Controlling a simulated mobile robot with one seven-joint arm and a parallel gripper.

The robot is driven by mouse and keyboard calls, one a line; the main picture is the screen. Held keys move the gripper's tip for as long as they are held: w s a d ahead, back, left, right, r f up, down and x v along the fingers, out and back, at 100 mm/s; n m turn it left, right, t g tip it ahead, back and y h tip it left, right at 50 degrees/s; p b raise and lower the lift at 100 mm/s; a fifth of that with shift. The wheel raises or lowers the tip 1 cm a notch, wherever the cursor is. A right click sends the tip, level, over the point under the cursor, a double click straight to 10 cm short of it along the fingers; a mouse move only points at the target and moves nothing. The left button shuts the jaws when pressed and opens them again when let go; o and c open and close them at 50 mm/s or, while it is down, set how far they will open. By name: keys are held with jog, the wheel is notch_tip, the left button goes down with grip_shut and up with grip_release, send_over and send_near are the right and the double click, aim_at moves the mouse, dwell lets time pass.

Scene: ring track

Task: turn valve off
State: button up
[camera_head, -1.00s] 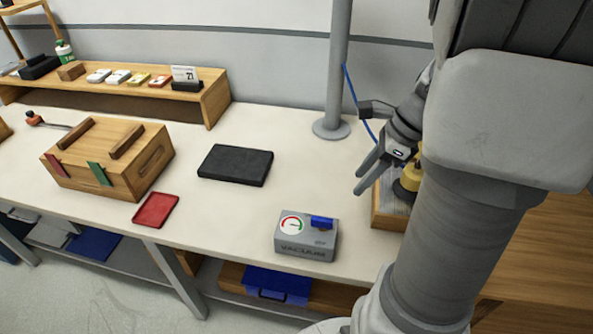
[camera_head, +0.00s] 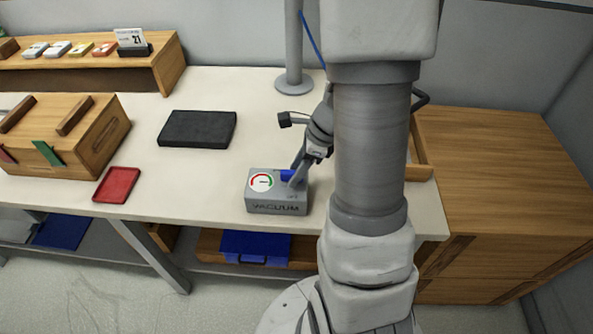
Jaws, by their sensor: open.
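The grey vacuum box (camera_head: 276,207) stands near the front edge of the table. On its top are a round gauge (camera_head: 261,182) with red and green bands and a small blue valve handle (camera_head: 287,175). My gripper (camera_head: 296,178) is open, pointing down at the handle with its fingers just beside or over it. The fingers cover part of the handle, and I cannot tell whether they touch it.
A black pad (camera_head: 198,129) lies behind and left of the box, and a red tray (camera_head: 117,185) lies to the left. A wooden box (camera_head: 75,140) stands farther left. A grey post (camera_head: 294,60) rises behind. The table between pad and box is clear.

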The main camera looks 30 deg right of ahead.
jog(key=shift+c, duration=0.2)
grip_shut()
jog(key=shift+n, duration=0.4)
jog(key=n, duration=0.2)
jog(key=n+g+y, duration=0.1)
jog(key=shift+w+n+g+p, duration=0.15)
jog(key=shift+n+g+p, duration=0.15)
jog(key=shift+n+p, duration=0.1)
jog(key=n, duration=0.2)
jog(key=n+g, duration=0.1)
jog(key=n, duration=0.1)
jog(key=shift+w+g+p, duration=0.1)
jog(key=shift+g+p, duration=0.2)
jog(key=shift+p, duration=0.1)
jog(key=n, duration=0.2)
jog(key=n+g+h+p, duration=0.1)
jog(key=n, duration=0.2)
jog(key=shift+w+g, duration=0.1)
jog(key=shift+g, duration=0.2)
jog(key=n+g, duration=0.1)
jog(key=n, duration=0.3)
jog(key=shift+w+a+h, duration=0.1)
jog(key=shift+h, duration=0.3)
jog(key=shift+n, duration=0.3)
